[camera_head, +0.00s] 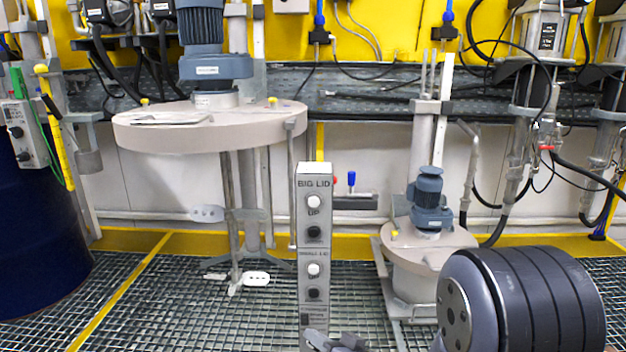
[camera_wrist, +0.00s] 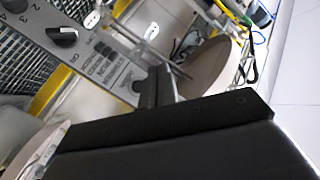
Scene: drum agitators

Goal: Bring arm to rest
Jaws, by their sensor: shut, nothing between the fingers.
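My gripper (camera_head: 335,341) shows only in part at the bottom edge of the head view, low in front of the control post. It also shows in the wrist view (camera_wrist: 154,88), where its dark fingers are together with nothing held between them. A thick grey, dark-banded joint of my arm (camera_head: 530,300) fills the lower right of the head view. The links between this joint and the gripper are mostly out of the picture.
A control post (camera_head: 314,240) labelled BIG LID and SMALL LID stands close by. Behind it are a big round lid (camera_head: 212,128) with a blue motor and a smaller lid (camera_head: 428,248). A blue drum (camera_head: 40,225) stands left. A tilted grey panel with a knob (camera_wrist: 62,35) shows in the wrist view.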

